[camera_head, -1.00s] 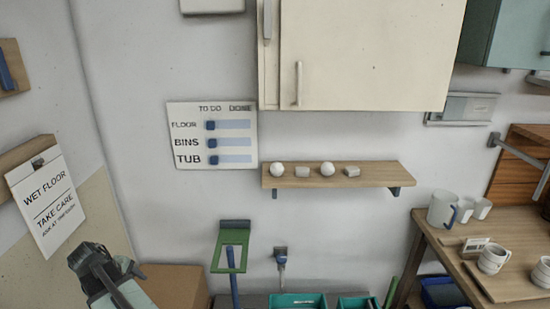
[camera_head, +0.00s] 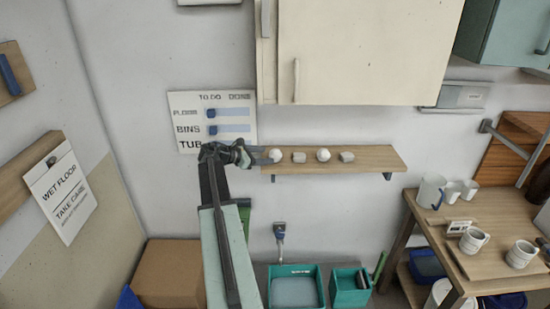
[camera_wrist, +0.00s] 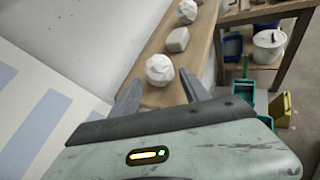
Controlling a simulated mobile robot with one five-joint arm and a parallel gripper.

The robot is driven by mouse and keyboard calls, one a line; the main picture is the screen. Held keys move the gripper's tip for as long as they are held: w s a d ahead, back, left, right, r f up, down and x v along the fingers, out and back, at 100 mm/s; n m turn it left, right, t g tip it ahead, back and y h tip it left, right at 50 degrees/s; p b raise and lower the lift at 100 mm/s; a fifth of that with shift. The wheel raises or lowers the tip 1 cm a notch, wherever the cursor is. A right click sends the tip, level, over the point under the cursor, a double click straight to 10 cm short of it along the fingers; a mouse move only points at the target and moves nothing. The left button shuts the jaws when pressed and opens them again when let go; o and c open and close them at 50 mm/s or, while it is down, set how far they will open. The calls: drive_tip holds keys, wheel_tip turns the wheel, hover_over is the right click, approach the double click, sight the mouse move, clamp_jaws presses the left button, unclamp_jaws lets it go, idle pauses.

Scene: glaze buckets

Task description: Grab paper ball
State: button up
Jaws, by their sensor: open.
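A white faceted paper ball (camera_head: 276,156) sits near the left end of the wooden shelf (camera_head: 372,165). It also shows in the wrist view (camera_wrist: 159,69), just ahead of the space between my fingertips. A second white ball (camera_head: 323,155) sits farther right, also seen in the wrist view (camera_wrist: 187,11). My gripper (camera_head: 258,156) is open at the shelf's left end, its fingers pointing at the nearer ball. In the wrist view the open fingers (camera_wrist: 161,88) lie either side of that ball's line, with nothing held. I cannot tell whether the fingertips touch the ball.
A pale block (camera_head: 299,157) sits between the balls, another (camera_head: 347,157) to the right. The cream cupboard (camera_head: 365,60) hangs above. The TO DO board (camera_head: 190,102) is on the wall left of the shelf. Teal tubs (camera_head: 295,290) stand below.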

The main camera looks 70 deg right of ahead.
sight(272, 153)
drive_tip(key=b+x, duration=0.2)
drive_tip(key=x, duration=0.3)
drive_tip(key=shift+d, duration=0.1)
drive_tip(key=shift+w+r, duration=0.1)
drive_tip(key=c, duration=1)
drive_tip(key=shift+o, duration=0.2)
drive_tip(key=shift+r+p, duration=0.5)
drive_tip(key=shift+p, duration=0.1)
wheel_tip(272, 153, up, 3)
drive_tip(key=p, duration=0.3)
drive_tip(key=s+a, duration=0.2)
drive_tip(key=a, duration=0.5)
drive_tip(key=s+a, duration=0.3)
drive_tip(key=a, duration=0.5)
drive_tip(key=shift+s+r+p, duration=0.3)
drive_tip(key=shift+r+p, duration=0.15)
